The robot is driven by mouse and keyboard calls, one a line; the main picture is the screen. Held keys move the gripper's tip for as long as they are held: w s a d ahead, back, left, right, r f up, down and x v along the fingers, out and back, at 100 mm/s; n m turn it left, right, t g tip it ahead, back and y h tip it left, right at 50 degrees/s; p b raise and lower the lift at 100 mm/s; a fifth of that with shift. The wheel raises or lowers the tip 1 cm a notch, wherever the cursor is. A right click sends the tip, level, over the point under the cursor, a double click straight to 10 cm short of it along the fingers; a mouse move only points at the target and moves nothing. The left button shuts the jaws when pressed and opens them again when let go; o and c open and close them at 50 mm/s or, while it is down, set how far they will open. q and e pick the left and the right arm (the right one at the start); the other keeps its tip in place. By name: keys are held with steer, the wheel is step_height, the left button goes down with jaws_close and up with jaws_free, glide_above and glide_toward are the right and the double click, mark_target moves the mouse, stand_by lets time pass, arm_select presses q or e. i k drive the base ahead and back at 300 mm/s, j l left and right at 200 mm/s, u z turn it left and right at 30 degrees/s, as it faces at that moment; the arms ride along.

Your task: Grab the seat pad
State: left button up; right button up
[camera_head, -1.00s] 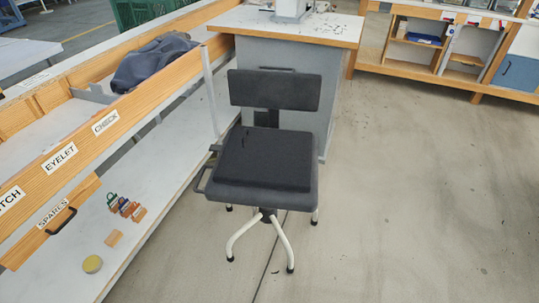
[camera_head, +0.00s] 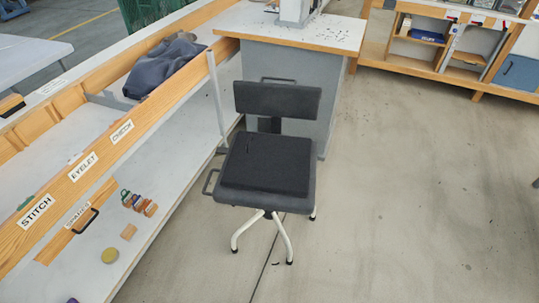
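The seat pad (camera_head: 266,163) is a black, roughly square cushion. It lies flat on the seat of the dark grey swivel chair (camera_head: 277,100), in the middle of the head view. The chair has a low backrest, a loop handle on the left of the seat and pale legs. Nothing covers the pad. Neither of my grippers is in view.
A workbench (camera_head: 345,40) stands behind the chair. A long wooden-edged table (camera_head: 150,108) with STITCH, EYELET and CHECK labels runs along the left, holding a dark cloth (camera_head: 163,66). Small items lie on its lower shelf. Shelving (camera_head: 437,50) stands at the back right. The floor right of the chair is clear.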

mark_target(268, 163)
steer(key=i+l+u, duration=0.1)
steer(key=l, duration=0.25)
steer(key=i+l+u, duration=0.1)
steer(key=i+l, duration=0.15)
steer(key=l, duration=0.15)
steer(key=i+l+u, duration=0.1)
steer(key=l, duration=0.3)
steer(key=i+l+u, duration=0.1)
steer(key=l, duration=0.3)
steer(key=i+l+u, duration=0.1)
steer(key=l, duration=0.3)
steer(key=i+l+u, duration=0.1)
steer(key=i+l, duration=0.15)
steer(key=l, duration=0.2)
